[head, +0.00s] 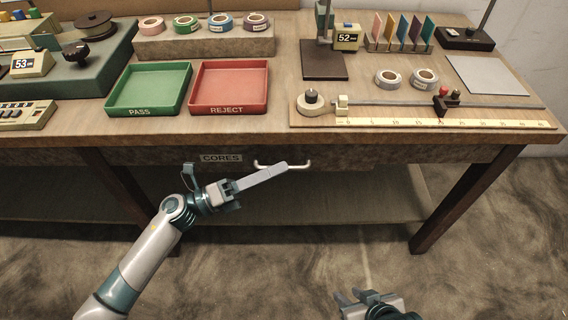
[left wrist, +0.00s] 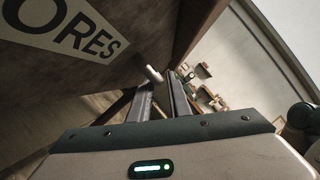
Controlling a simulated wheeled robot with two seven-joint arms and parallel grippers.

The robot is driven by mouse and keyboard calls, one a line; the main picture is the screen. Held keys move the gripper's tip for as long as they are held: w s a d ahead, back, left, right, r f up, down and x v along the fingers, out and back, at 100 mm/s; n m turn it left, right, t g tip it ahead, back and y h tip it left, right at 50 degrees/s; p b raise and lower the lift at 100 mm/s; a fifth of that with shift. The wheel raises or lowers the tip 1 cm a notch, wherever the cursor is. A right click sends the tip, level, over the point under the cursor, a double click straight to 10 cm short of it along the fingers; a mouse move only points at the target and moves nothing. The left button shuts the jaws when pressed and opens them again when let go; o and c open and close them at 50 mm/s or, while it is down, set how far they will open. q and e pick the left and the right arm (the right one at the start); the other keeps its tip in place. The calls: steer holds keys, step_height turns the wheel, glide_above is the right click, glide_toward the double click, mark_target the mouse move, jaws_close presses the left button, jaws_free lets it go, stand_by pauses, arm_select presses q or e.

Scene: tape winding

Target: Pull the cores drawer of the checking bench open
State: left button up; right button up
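The cores drawer (head: 350,156) is under the bench top, its front labelled "CORES", and looks closed. Its pale bar handle (head: 308,165) sticks out from the front. My left gripper (head: 284,169) reaches in from the left with its fingertips at the handle, covering part of it. In the left wrist view its two fingers (left wrist: 161,85) are apart, and the handle (left wrist: 153,74) shows at the gap between their tips; I cannot tell whether they touch. The label also shows large there (left wrist: 72,30). My right gripper (head: 349,297) is low at the bottom of the head view, away from the bench, its fingers apart.
The bench top (head: 290,127) overhangs the drawer. On it are a green PASS tray (head: 150,111), a red REJECT tray (head: 228,108), a ruler board (head: 430,122) and tape rolls. A bench leg (head: 465,200) stands at the right. Floor before the bench is clear.

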arm_select(q)
steer(key=shift+x, duration=1.25)
arm_select(e)
steer(key=shift+s+d+f, duration=0.1)
steer(key=shift+s, duration=0.2)
arm_select(q)
jaws_close()
